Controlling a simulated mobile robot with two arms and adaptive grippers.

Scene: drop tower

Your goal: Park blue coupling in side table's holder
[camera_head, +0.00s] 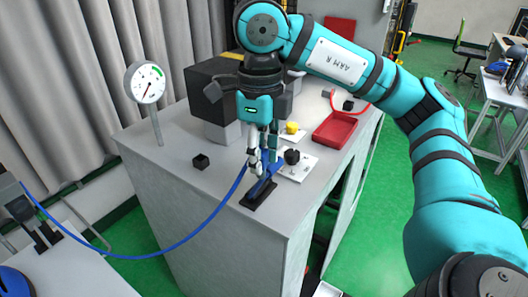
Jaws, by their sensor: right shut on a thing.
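My right gripper (264,166) points down over the front right part of a grey bench (190,138). It is shut on the blue coupling (262,184), which the fingers partly hide. A blue hose (190,238) runs from the coupling down and left in a slack loop. The coupling is at a black holder (258,197) near the bench's front edge; I cannot tell whether it is seated in it or just above it. Another black stand (45,238) is on a light table (80,270) at lower left. My left gripper is out of view.
A white plate with a black knob (292,157) lies just right of the gripper. A red tray (334,129), a yellow object (292,127) and a dark box (212,95) stand behind. A gauge (146,83) and small black block (201,161) are left.

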